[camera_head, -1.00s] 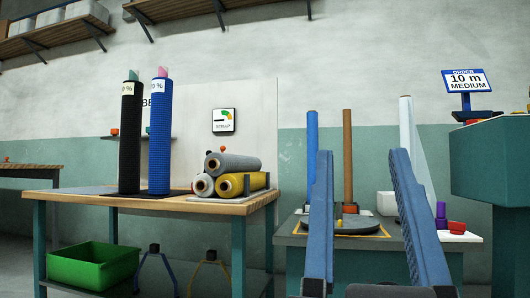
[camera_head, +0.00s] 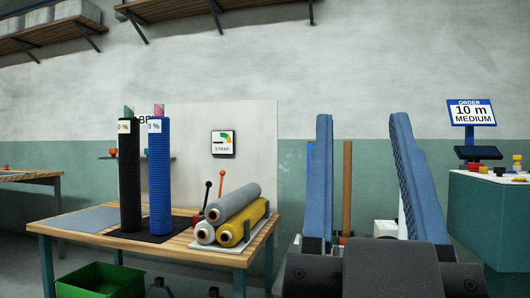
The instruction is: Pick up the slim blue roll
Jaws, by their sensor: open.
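A slim plain blue roll (camera_head: 310,168) stands upright at the right, mostly hidden behind the left finger of my gripper; only a strip of its left edge shows. A thicker blue roll (camera_head: 159,180) with a white label stands upright on the wooden table, beside a black roll (camera_head: 129,180) with a similar label. My gripper (camera_head: 361,116) is open and empty, its two blue fingers pointing up with a wide gap. A brown roll (camera_head: 347,185) shows through that gap, farther back. My gripper's body hides the bases of the slim blue and brown rolls.
Grey and yellow rolls lie stacked on the wooden table (camera_head: 80,245), with levers (camera_head: 221,182) behind them. A green crate (camera_head: 100,280) is below. A teal counter (camera_head: 490,235) with an order sign (camera_head: 471,112) is at the right. A shelf (camera_head: 215,8) is overhead.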

